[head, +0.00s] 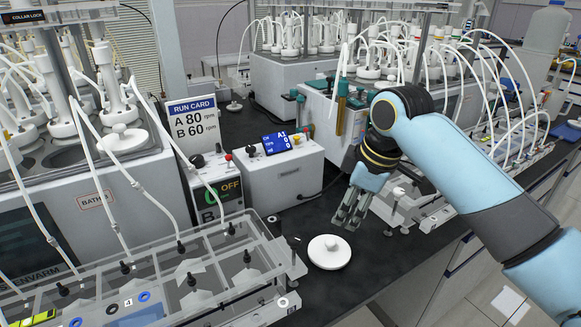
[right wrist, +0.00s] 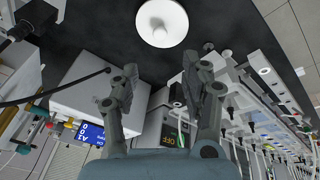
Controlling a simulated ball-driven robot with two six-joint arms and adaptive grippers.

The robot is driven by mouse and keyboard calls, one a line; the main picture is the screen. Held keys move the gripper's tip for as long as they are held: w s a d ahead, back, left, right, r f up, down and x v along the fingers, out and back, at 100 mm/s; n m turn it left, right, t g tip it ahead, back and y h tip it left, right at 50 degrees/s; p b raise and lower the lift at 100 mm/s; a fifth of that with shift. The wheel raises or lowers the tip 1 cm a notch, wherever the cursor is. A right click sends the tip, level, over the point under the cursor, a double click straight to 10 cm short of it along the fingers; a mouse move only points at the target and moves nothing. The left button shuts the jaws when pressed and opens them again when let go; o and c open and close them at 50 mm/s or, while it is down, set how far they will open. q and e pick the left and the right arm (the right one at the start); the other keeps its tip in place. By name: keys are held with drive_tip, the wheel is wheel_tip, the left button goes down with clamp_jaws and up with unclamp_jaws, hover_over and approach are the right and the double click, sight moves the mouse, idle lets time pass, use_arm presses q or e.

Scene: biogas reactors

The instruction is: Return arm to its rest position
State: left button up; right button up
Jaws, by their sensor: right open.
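My right arm (head: 470,185) comes in from the right in the head view, light blue with dark joints. My right gripper (head: 347,212) points down above the dark bench and is open. In the right wrist view its two fingers (right wrist: 165,85) stand apart with nothing between them. A white round lid with a knob (head: 330,251) lies on the bench in front of the gripper, apart from it. The lid also shows at the top of the right wrist view (right wrist: 161,22). My left gripper is not in view.
A white control box with a blue display (head: 280,170) stands left of the gripper. A clear rack (head: 150,285) fills the front left. Tubed reactors stand behind and at both sides.

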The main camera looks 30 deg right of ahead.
drive_tip(key=s+a+m+h, duration=0.3)
drive_tip(key=s+m, duration=0.5)
drive_tip(key=s, duration=1.5)
wheel_tip(320, 180, down, 37)
drive_tip(key=s+d+y+b, duration=0.1)
drive_tip(key=s+d+b, duration=0.15)
drive_tip(key=b, duration=0.65)
drive_tip(key=s+f+g+b, duration=0.2)
drive_tip(key=s+f+b, duration=0.4)
drive_tip(key=s+f, duration=1.1)
wheel_tip(320, 180, down, 4)
drive_tip(key=shift+r+m+b, duration=0.25)
drive_tip(key=shift+m+b, duration=0.05)
drive_tip(key=shift+b, duration=0.1)
drive_tip(key=shift+s, duration=0.35)
